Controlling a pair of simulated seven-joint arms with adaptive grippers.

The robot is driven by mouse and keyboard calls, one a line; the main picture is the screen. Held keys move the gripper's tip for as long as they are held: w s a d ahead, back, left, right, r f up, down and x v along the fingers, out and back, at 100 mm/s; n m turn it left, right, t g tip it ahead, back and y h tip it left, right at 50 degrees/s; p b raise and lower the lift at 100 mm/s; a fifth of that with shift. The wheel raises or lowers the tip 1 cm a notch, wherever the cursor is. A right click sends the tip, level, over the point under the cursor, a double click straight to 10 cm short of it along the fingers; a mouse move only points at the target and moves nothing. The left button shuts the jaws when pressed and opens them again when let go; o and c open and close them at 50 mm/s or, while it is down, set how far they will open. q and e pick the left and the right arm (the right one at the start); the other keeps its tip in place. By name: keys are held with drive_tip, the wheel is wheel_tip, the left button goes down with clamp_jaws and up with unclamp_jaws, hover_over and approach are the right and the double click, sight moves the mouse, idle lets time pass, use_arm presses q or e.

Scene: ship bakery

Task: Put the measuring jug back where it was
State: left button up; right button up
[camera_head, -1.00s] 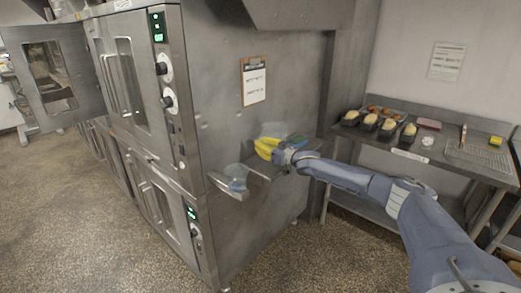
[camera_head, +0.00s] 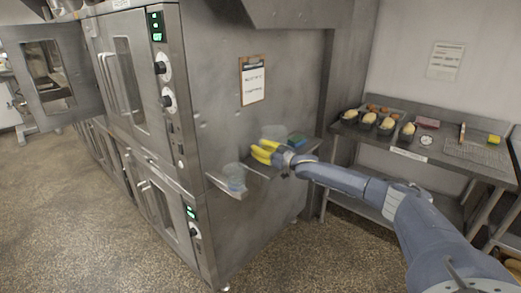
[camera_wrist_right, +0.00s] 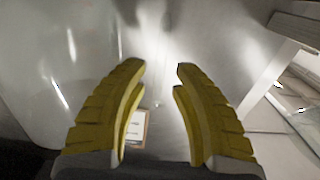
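Two clear vessels stand on the narrow steel shelf (camera_head: 226,189) on the oven's side. One clear vessel (camera_head: 235,172) is at the near end, left of my right gripper. The other clear container (camera_head: 273,131) is just behind the gripper and partly hidden by it. I cannot tell surely which is the measuring jug. My right gripper (camera_head: 263,152), with yellow fingers, is over the shelf. In the right wrist view the gripper (camera_wrist_right: 160,78) is open with nothing between its fingers, and a large clear wall (camera_wrist_right: 45,70) fills the left side. My left gripper is not in view.
A blue item (camera_head: 297,141) lies on the shelf behind my right wrist. A clipboard (camera_head: 253,81) hangs above. The steel oven (camera_head: 215,60) stands beside the shelf. On the right, a steel table (camera_head: 400,150) holds loaf tins and a wire rack (camera_head: 478,153).

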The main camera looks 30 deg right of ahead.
drive_tip(key=shift+r, duration=0.2)
drive_tip(key=shift+s+d+f, duration=0.1)
drive_tip(key=shift+s+f, duration=0.05)
drive_tip(key=shift+s, duration=0.05)
drive_tip(key=v, duration=1.1)
drive_tip(key=shift+s, duration=0.25)
